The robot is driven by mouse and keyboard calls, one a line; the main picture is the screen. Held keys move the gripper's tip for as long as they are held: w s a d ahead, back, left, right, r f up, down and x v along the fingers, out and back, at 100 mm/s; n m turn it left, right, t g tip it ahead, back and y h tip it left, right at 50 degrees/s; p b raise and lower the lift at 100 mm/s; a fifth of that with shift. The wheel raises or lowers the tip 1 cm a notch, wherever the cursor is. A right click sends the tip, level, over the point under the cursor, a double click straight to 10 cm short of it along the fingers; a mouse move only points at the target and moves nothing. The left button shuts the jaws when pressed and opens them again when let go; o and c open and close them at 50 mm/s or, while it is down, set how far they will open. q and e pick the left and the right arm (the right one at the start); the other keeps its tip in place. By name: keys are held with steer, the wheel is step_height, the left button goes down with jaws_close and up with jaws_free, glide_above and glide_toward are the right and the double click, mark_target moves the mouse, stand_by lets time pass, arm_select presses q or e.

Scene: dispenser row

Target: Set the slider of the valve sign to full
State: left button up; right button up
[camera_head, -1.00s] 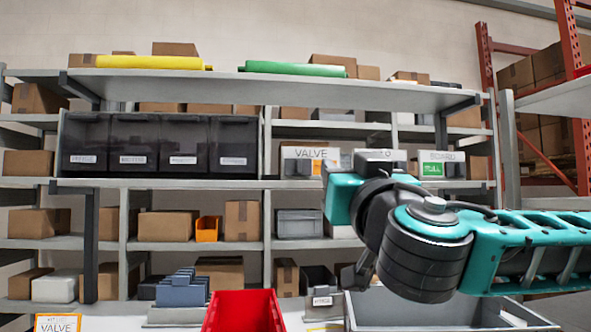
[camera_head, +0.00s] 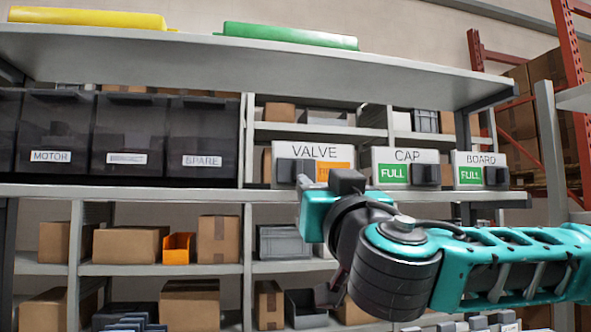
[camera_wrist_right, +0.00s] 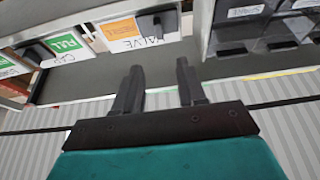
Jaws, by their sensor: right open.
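The valve sign (camera_head: 315,151) is a white plate on the shelf edge in the head view. Its dark slider (camera_head: 285,170) sits at the left side, and an orange label (camera_head: 338,170) shows at the right. In the right wrist view the valve sign (camera_wrist_right: 125,45) appears upside down, with the orange label (camera_wrist_right: 122,30) left of the slider (camera_wrist_right: 157,22). My right gripper (camera_wrist_right: 159,66) is open and empty, its fingers pointing toward the shelf edge, apart from the slider. In the head view its arm partly covers the area below the sign. My left gripper is not in view.
The cap sign (camera_head: 407,156) and board sign (camera_head: 480,159) stand to the right, both showing green FULL labels with sliders at right. Dark bins (camera_head: 125,140) stand left of the valve sign. An upper shelf (camera_head: 230,60) overhangs the signs. Boxes fill lower shelves.

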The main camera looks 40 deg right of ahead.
mark_target(300, 163)
steer(key=p+x, duration=0.8)
steer(key=x, duration=0.3)
steer(key=shift+w+d+r+p, duration=0.1)
steer(key=shift+w+r+p, duration=0.15)
steer(key=shift+p, duration=0.15)
steer(key=shift+w+d+r, duration=0.1)
steer(key=shift+w+d, duration=0.05)
steer(key=shift+w, duration=0.05)
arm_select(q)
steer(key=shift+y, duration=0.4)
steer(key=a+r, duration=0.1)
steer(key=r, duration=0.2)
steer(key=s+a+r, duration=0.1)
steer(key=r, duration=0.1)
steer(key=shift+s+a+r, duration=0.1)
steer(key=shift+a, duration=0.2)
arm_select(e)
steer(key=shift+w+d+r, duration=0.1)
steer(key=shift+w+d, duration=0.05)
steer(key=shift+w, duration=0.1)
steer(key=shift+c, duration=0.2)
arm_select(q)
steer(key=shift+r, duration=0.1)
arm_select(e)
jaws_close()
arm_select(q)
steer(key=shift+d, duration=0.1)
